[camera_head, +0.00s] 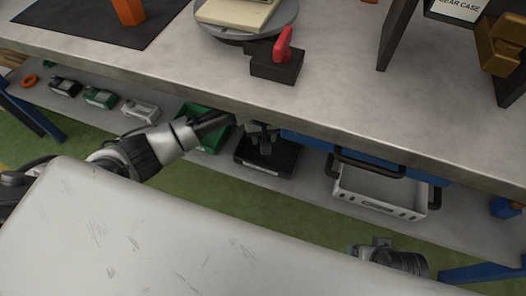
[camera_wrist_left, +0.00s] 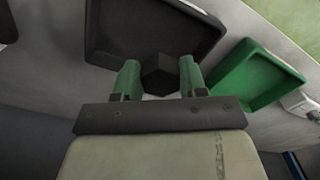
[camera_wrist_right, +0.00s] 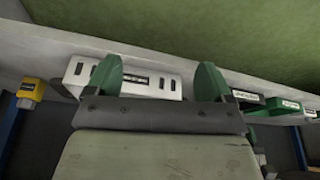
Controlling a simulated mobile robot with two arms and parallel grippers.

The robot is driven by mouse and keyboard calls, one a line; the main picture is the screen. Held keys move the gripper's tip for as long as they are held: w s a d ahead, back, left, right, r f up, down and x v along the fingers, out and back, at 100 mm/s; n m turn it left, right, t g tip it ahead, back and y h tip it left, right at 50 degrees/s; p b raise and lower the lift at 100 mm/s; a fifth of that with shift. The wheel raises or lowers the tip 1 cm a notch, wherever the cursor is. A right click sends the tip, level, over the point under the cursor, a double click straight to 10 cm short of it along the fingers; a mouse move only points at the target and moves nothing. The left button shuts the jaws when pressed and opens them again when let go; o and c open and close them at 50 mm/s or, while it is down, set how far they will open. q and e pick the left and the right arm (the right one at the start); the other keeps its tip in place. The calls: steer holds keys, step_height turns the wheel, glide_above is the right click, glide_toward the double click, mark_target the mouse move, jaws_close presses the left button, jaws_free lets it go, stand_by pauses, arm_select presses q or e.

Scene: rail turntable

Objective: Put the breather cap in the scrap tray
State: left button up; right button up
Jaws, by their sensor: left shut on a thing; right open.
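A dark, faceted breather cap (camera_wrist_left: 158,72) sits between the green fingertips of my left gripper (camera_wrist_left: 160,78), which is shut on it. In the head view this gripper (camera_head: 262,138) hangs below the table's front edge, above a black tray (camera_head: 262,168) on the lower shelf. I take this tray to be the scrap tray; its label cannot be read. In the left wrist view the black tray (camera_wrist_left: 97,42) lies beyond the cap, and its visible floor is empty. My right gripper (camera_wrist_right: 163,82) is open and empty, with a white slotted bin beyond it.
A green bin (camera_head: 213,142) stands just left of the black tray. A white bin (camera_head: 385,205) stands to the right on the shelf. The workbench (camera_head: 330,90) overhangs the shelf. A turntable (camera_head: 225,28) and a black block with a red handle (camera_head: 283,50) are on top.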

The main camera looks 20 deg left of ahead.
mark_target(281, 162)
arm_select(q)
steer(key=shift+w+d+r+b, duration=0.1)
steer(key=shift+w+d+b, duration=0.25)
steer(key=shift+w+d, duration=0.4)
step_height(281, 162, down, 6)
steer(key=shift+w+r+b, duration=0.15)
steer(key=shift+r+b, duration=0.1)
steer(key=shift+b, duration=0.85)
steer(key=shift+f, duration=0.55)
step_height(281, 162, down, 2)
steer(key=shift+f+b, duration=0.2)
steer(key=shift+b, duration=0.55)
steer(key=shift+f, duration=0.35)
arm_select(e)
steer(key=r, duration=0.1)
steer(key=r+t, duration=0.1)
steer(key=r, duration=0.1)
steer(key=shift+d, duration=0.4)
arm_select(q)
steer(key=o, duration=1)
